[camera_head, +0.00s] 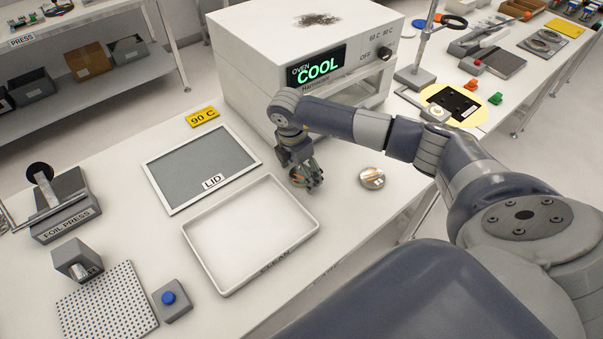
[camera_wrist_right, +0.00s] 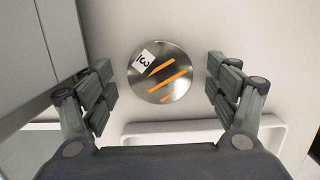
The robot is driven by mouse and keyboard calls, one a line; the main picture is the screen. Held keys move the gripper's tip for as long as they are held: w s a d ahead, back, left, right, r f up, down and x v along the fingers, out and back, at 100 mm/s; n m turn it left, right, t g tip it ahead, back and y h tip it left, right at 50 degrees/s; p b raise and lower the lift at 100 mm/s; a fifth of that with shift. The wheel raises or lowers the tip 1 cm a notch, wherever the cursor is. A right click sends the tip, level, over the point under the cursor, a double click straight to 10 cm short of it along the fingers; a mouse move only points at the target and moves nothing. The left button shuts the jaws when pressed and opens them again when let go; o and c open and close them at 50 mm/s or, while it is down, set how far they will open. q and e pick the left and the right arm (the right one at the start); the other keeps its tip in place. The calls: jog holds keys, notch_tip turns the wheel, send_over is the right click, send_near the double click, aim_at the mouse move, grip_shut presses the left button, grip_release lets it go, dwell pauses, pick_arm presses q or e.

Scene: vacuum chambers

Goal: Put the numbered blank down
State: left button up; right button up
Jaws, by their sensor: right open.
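The numbered blank (camera_head: 372,178) is a shiny round metal disc lying flat on the white table, in front of the oven and right of the CLEAN tray. In the right wrist view the blank (camera_wrist_right: 160,85) shows orange stripes and a small white label with black figures, which I cannot read for sure. My left gripper is not in view.
The CLEAN tray (camera_head: 190,232) is empty. The LID panel (camera_head: 200,165) lies behind it, near a yellow 90 C sign (camera_head: 202,117). The oven (camera_head: 300,75) reads COOL and stands close behind my right arm. A foil press (camera_head: 62,205) stands at the left.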

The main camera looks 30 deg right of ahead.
jog(key=c, duration=1.7)
jog(key=shift+r, duration=0.1)
jog(key=shift+r, duration=0.1)
